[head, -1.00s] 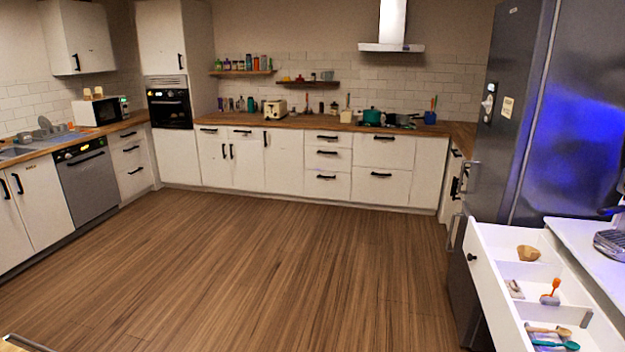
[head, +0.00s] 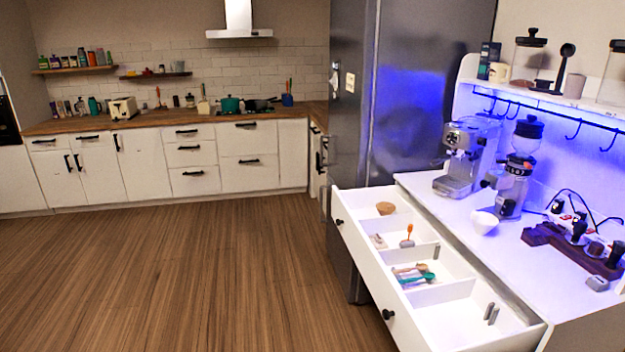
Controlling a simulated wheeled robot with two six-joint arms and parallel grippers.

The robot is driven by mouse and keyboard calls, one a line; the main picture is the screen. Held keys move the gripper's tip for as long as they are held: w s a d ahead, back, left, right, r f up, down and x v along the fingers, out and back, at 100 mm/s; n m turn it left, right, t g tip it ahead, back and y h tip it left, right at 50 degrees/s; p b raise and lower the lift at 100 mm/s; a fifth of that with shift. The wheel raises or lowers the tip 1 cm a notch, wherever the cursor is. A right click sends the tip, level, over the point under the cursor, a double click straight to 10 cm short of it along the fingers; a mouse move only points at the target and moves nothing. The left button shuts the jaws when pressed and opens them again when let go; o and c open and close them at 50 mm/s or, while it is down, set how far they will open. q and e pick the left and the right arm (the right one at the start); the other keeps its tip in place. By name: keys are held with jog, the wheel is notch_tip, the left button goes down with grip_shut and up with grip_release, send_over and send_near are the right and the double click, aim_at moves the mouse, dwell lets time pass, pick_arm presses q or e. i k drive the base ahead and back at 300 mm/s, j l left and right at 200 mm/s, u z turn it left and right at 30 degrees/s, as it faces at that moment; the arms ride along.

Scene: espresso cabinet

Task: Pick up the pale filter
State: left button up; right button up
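A white, rounded, cup-shaped thing, which looks like the pale filter (head: 484,222), sits on the white counter (head: 447,213) in front of the coffee grinder (head: 514,175). A brown filter-shaped piece (head: 385,208) lies in the far compartment of the open drawer (head: 362,257), below the counter. Neither of my grippers shows in the head view.
The drawer juts out over the floor and holds brushes and spoons (head: 415,275) in its middle compartments. An espresso machine (head: 466,157) stands left of the grinder, and a dark wooden stand (head: 573,250) lies to the right. The wooden floor (head: 180,285) is clear.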

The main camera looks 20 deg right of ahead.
aim_at(483, 221)
jog(key=z, duration=1.8)
